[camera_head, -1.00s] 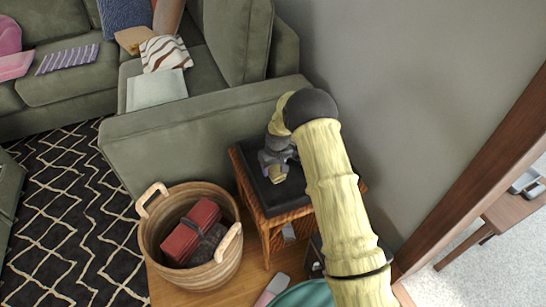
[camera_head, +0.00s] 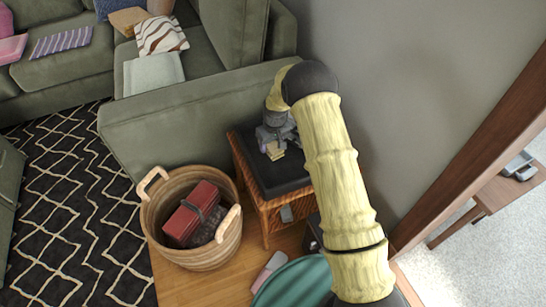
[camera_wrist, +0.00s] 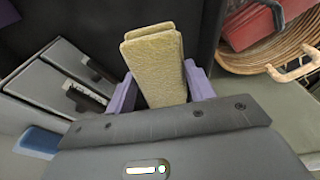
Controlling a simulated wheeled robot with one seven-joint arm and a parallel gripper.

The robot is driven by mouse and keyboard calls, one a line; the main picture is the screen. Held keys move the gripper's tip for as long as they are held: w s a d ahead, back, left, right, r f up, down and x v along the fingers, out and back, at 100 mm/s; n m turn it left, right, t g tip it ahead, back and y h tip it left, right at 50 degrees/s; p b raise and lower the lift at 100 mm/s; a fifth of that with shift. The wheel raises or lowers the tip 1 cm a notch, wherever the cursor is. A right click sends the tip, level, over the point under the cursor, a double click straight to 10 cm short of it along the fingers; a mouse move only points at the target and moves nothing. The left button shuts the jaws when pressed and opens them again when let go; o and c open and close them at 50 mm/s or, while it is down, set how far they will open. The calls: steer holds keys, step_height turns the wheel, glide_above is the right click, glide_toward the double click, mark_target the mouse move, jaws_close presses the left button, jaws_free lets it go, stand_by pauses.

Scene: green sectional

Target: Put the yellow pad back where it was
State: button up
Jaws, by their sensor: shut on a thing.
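The yellow pad (camera_head: 275,151) is held in my gripper (camera_head: 274,145) over the black top of a small wooden side table (camera_head: 286,183). In the wrist view the pad (camera_wrist: 155,62) looks like two stacked layers of yellowish material, gripped between the two purple fingers of my gripper (camera_wrist: 160,84). The pad sticks out past the fingertips. The dark surface beyond it is bare around the pad. I cannot tell exactly how high the pad is above the tabletop.
A wicker basket (camera_head: 222,243) with a red case (camera_head: 190,215) and a dark item stands left of the table. The green sofa (camera_head: 190,118) is behind, the grey wall (camera_head: 400,80) at the right. A teal round object (camera_head: 295,284) lies in front. Most of the black tabletop is clear.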

steer(key=shift+s+d+r, duration=0.15)
steer(key=shift+s+d, duration=0.1)
steer(key=shift+d, duration=0.25)
steer(key=s+d+r+m, duration=0.2)
steer(key=s+d+m, duration=0.1)
steer(key=s+d, duration=0.3)
steer(key=s+d+r+m, duration=0.2)
steer(key=s+d+r, duration=0.1)
steer(key=s+d, duration=0.3)
steer(key=shift+s+d+m+h, duration=0.4)
steer(key=shift+d, duration=0.15)
steer(key=shift+s, duration=0.1)
